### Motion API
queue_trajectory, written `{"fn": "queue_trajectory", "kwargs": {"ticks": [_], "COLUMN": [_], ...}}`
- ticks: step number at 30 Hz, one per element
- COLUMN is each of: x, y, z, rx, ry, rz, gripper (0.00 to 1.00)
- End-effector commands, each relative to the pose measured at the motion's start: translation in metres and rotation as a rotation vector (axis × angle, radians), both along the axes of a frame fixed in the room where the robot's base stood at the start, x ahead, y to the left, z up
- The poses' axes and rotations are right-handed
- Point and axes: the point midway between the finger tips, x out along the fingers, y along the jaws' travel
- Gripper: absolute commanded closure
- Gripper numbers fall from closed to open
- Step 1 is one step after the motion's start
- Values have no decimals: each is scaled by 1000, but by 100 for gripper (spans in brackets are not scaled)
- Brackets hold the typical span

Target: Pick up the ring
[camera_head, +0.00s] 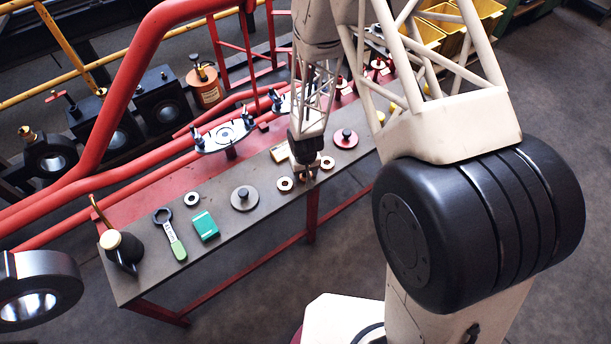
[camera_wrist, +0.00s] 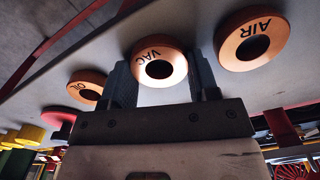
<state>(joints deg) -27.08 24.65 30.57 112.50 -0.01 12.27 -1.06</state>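Several flat copper-coloured rings lie in a row on the grey bench top. In the wrist view, the ring marked VAC (camera_wrist: 159,67) lies between the two fingers of my gripper (camera_wrist: 163,72). The fingers are open on either side of it, with a slight gap at the right; contact at the left is unclear. The ring marked AIR (camera_wrist: 251,39) is to the right and the ring marked OIL (camera_wrist: 86,88) is to the left, partly behind a finger. In the head view, my gripper (camera_head: 307,172) points down at the bench between two rings (camera_head: 285,184) and largely hides the one beneath it.
The narrow bench (camera_head: 270,207) also holds a grey knobbed disc (camera_head: 244,199), a green box (camera_head: 205,226), a green-handled wrench (camera_head: 174,240), a dark pot (camera_head: 122,249) and a red knobbed disc (camera_head: 345,138). Red pipes (camera_head: 120,177) run along its far side.

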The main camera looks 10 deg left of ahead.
Motion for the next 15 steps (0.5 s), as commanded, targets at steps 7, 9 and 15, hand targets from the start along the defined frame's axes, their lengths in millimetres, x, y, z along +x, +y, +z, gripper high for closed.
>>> {"fn": "queue_trajectory", "kwargs": {"ticks": [7,9,15], "x": [0,0,0], "y": [0,0,0], "z": [0,1,6], "rx": [0,0,0], "ry": [0,-1,-1], "rz": [0,0,0], "gripper": [75,76,76]}}
